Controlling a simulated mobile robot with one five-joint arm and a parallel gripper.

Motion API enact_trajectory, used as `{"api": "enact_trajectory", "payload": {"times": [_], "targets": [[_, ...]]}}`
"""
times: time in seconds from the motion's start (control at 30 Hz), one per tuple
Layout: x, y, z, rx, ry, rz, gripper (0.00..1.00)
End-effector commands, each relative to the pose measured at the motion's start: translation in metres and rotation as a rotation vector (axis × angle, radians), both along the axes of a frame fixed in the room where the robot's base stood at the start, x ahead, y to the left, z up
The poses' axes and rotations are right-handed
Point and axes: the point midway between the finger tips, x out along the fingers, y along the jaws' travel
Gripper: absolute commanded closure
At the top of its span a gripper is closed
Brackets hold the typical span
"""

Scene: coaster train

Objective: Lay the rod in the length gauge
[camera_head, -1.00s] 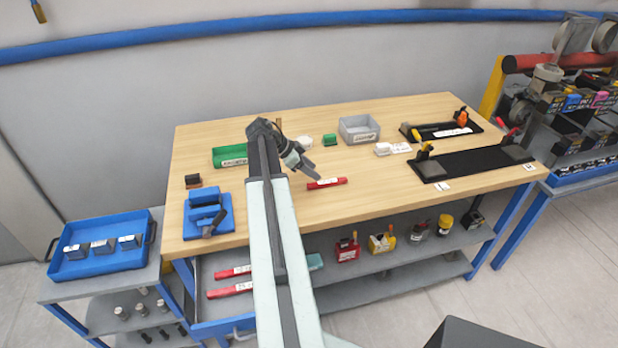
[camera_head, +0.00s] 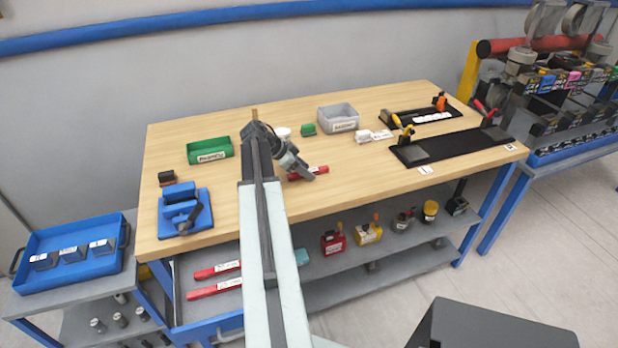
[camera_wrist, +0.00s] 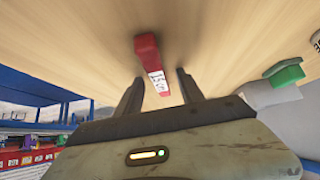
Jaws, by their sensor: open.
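A red rod (camera_head: 313,171) with a white label lies on the wooden table, near the middle of its front part. In the wrist view the rod (camera_wrist: 148,52) shows a "15" marking, and its labelled end reaches toward the gap between my fingers. My gripper (camera_head: 303,174) is over the rod and hides part of it in the head view. In the wrist view my gripper (camera_wrist: 158,84) is open, with a finger on each side of the label's line. A long black fixture (camera_head: 455,148) with end blocks lies at the right; I cannot tell whether it is the length gauge.
A smaller black fixture (camera_head: 415,118) lies behind the long one. A green bin (camera_head: 209,151), a grey bin (camera_head: 338,118) and a blue fixture (camera_head: 184,211) stand on the table. Two red rods (camera_head: 215,289) lie on the lower shelf. The tabletop's front middle is mostly clear.

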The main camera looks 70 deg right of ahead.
Motion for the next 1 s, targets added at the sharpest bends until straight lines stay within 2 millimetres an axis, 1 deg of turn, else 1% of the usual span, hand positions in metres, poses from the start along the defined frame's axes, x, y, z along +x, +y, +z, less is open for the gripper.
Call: {"api": "enact_trajectory", "payload": {"times": [0.07,0.1,0.17,0.2,0.23,0.53,0.63,0.77,0.97,1.0], "targets": [[0.000,0.000,0.001,0.000,0.000,0.000,0.55],[0.000,0.000,0.001,0.000,0.000,0.000,0.66],[0.000,0.000,0.001,0.000,0.000,0.000,0.82],[0.000,0.000,0.001,0.000,0.000,0.000,0.94],[0.000,0.000,0.001,0.000,0.000,0.000,1.00],[-0.001,0.000,0.002,-0.001,0.001,-0.001,1.00],[0.000,0.000,0.006,-0.001,0.001,0.000,1.00],[0.001,0.001,0.018,-0.001,0.001,0.001,1.00],[0.003,0.002,0.045,-0.001,0.001,0.004,1.00],[0.001,0.010,0.041,0.000,0.000,0.005,1.00]]}}
